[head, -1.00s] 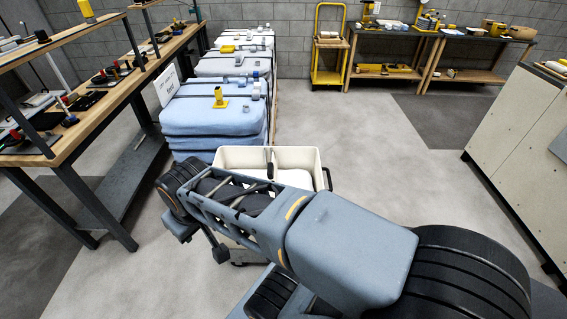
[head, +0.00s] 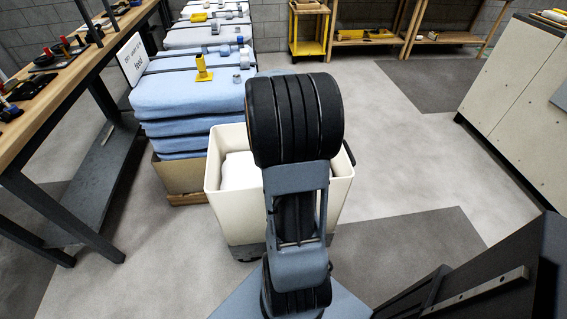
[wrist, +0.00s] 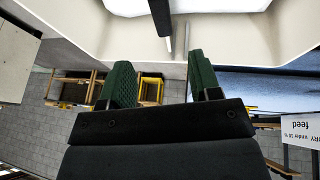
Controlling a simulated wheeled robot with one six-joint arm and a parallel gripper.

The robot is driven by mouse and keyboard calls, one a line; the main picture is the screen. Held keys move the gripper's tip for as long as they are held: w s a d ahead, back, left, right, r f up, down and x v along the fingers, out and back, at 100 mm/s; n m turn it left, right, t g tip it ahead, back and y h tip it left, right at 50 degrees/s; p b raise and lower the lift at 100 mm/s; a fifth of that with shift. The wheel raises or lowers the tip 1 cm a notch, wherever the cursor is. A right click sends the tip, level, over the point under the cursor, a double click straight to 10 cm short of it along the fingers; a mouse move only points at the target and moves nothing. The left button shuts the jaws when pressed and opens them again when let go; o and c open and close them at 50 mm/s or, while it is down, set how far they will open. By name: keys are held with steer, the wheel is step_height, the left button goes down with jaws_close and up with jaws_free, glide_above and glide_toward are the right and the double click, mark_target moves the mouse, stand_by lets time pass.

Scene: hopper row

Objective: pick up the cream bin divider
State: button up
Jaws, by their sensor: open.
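The cream bin (head: 228,212) stands on the floor in front of me, with white contents in it. In the head view my arm covers its middle and hides the divider. In the wrist view the bin's cream inner wall (wrist: 240,35) fills the upper part. What looks like the cream bin divider (wrist: 180,32) shows there nearly edge-on, with a dark strip (wrist: 160,15) beside it. My gripper (wrist: 160,66) is open and empty, its two green-padded fingers apart. The divider lies ahead of the fingertips, roughly between them; whether it touches them I cannot tell.
A stack of blue bags (head: 190,98) stands behind the bin to the left, with a yellow fitting (head: 203,70) on top. A workbench (head: 75,95) runs along the left. A pale cabinet (head: 515,75) stands at the right. The floor between is clear.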

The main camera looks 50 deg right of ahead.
steer(key=b+x, duration=0.1)
steer(key=x, duration=1.1)
steer(key=shift+a+b, duration=0.15)
steer(key=shift+b, duration=0.15)
steer(key=shift+c, duration=0.2)
jaws_close()
